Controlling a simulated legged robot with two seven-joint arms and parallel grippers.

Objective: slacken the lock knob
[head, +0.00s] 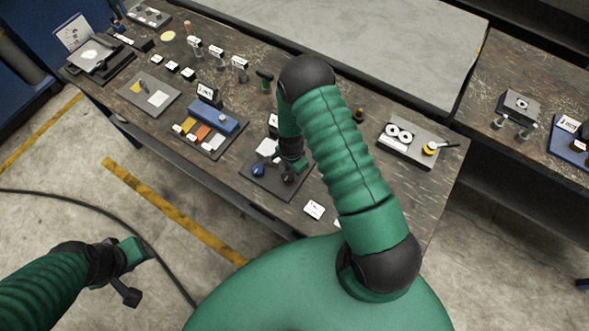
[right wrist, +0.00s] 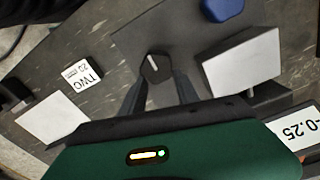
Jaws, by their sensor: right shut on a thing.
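In the right wrist view, a round black knob (right wrist: 155,68) with a white pointer line sits between the fingertips of my right gripper (right wrist: 154,82). I take it to be the lock knob. The gripper is shut on the knob's sides. In the head view my right gripper (head: 289,177) reaches down to the dark base plate (head: 262,187) near the bench's front edge, and my arm and fingers largely hide the knob. A blue part (head: 258,170) stands left of the gripper and also shows in the right wrist view (right wrist: 222,9). My left gripper (head: 128,285) hangs over the floor, away from the bench.
Left of the base plate are a blue block (head: 212,116) and coloured tiles on a tray. A plate with white discs (head: 398,135) is to the right. A small white label (head: 314,210) lies on the bench near its front edge. A cable (head: 100,209) crosses the floor.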

